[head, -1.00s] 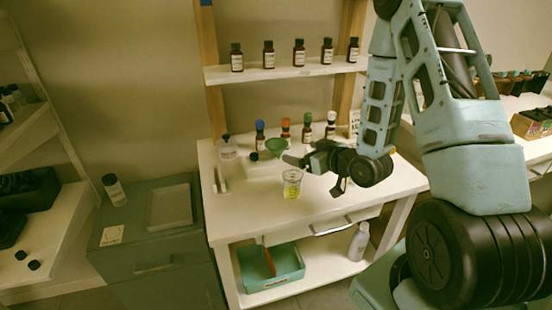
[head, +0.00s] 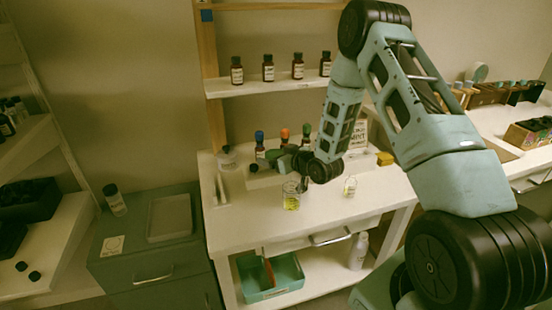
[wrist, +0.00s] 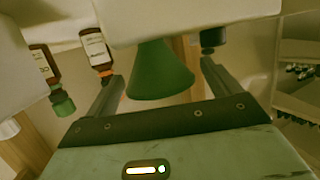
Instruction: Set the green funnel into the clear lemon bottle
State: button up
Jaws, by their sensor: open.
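The green funnel (wrist: 160,72) shows in the wrist view, between the two fingers of my gripper (wrist: 163,70). The fingers stand apart with gaps on both sides of it. In the head view my gripper (head: 284,160) is low over the back of the white table and covers the funnel's place. A clear vessel with yellow-green liquid (head: 291,200) stands in front of my gripper. A smaller clear bottle with yellowish content (head: 350,187) stands to its right. I cannot read a lemon label on either.
Bottles with coloured caps, one blue (head: 259,143), stand behind my gripper. A clear bottle with a dark cap (head: 227,158) stands at the table's left. Several brown bottles line the shelf (head: 275,85) above. The table's front left (head: 235,228) is clear.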

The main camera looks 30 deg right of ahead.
jog(key=shift+w, duration=0.2)
jog(key=c, duration=1)
jog(key=shift+c, duration=0.2)
jog(key=shift+r, duration=0.1)
